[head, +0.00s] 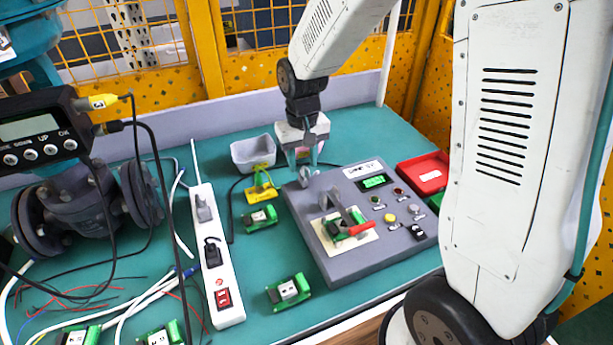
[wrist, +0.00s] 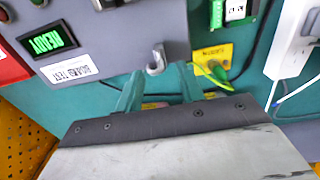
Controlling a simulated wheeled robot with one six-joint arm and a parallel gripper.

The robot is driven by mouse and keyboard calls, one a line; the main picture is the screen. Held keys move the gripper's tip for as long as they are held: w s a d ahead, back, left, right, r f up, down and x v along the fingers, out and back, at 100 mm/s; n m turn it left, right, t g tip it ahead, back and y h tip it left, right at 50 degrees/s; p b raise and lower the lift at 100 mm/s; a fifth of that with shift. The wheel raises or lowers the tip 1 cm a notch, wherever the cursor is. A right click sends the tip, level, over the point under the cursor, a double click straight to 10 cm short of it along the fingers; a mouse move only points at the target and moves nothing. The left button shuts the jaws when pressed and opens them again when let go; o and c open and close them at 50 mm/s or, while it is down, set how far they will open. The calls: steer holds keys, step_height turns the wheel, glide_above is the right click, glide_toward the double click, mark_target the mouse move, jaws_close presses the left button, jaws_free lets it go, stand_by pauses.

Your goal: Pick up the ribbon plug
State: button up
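My gripper (head: 303,168) points down over the back left corner of the grey test box (head: 350,262). Its two teal fingers are apart, as the wrist view (wrist: 160,80) also shows. A small grey hook-shaped piece (head: 306,178) at the box's back edge lies between the fingertips in the picture; in the wrist view it (wrist: 156,62) appears just beyond them. I cannot tell whether the fingers touch it. No part is clearly recognisable as the ribbon plug. A pink and yellow label (wrist: 155,104) is partly hidden behind the gripper.
A red tray (head: 424,174) stands right of the box, and a grey bin (head: 252,152) behind left. A yellow tag (head: 261,191) with a wire, green modules (head: 288,290) and a white power strip (head: 215,262) lie left. A red-handled clamp (head: 358,229) sits on the box.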

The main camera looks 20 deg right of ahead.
mark_target(303, 176)
step_height(303, 176, down, 4)
steer(key=shift+s+a+f, duration=0.1)
steer(key=shift+f, duration=0.1)
jaws_close()
